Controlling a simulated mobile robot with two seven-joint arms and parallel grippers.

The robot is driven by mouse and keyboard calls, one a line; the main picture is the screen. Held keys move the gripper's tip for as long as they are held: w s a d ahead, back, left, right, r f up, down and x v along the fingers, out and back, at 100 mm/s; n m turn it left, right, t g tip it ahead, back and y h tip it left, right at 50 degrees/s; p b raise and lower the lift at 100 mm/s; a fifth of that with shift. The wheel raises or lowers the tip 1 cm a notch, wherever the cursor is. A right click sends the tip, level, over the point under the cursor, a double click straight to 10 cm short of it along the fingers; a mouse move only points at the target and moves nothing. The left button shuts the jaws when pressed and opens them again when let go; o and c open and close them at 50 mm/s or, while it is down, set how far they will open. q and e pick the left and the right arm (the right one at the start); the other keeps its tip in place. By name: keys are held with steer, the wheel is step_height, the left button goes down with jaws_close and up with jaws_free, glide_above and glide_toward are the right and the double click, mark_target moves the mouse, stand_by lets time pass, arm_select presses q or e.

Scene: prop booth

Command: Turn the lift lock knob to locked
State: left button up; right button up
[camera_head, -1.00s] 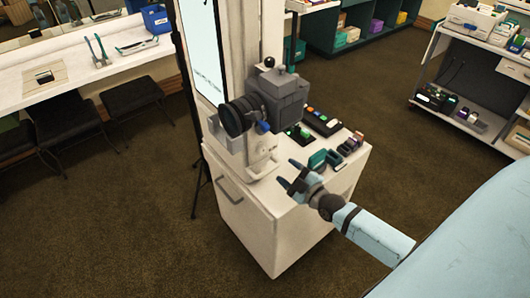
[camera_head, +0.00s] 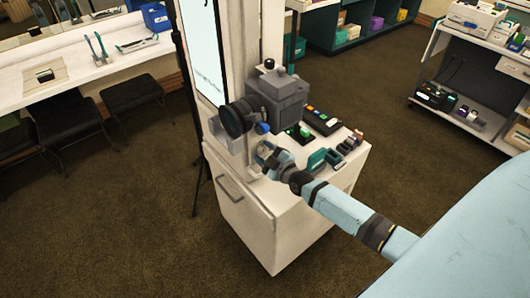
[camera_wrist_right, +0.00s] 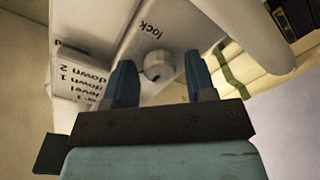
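The lift lock knob (camera_wrist_right: 156,66) is a small round pale knob on a white housing in the right wrist view, beside the printed word "lock" (camera_wrist_right: 148,29). My right gripper (camera_head: 264,152) is at the white lift stand (camera_head: 254,160) below the camera in the head view. In the right wrist view its two blue fingers stand apart, with the knob framed between and beyond their tips. I cannot tell whether the fingers touch it. In the head view my gripper hides the knob. My left gripper is not in view.
A grey camera (camera_head: 276,97) with a black lens stands on the white cabinet (camera_head: 285,235). A button box (camera_head: 322,120) and small teal items (camera_head: 317,159) lie close to my right arm. A printed label block (camera_wrist_right: 85,78) shows beside the knob.

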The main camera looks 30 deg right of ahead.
steer(key=c, duration=0.7)
steer(key=shift+m, duration=0.4)
steer(key=m, duration=0.3)
steer(key=shift+m, duration=0.4)
steer(key=m, duration=0.4)
steer(key=shift+m+b, duration=0.3)
steer(key=m, duration=0.4)
steer(key=shift+f+m+t+h, duration=0.1)
steer(key=shift+m+t+h, duration=0.2)
steer(key=shift+m, duration=0.1)
steer(key=m+b, duration=0.1)
steer(key=m, duration=0.3)
steer(key=shift+m, duration=0.4)
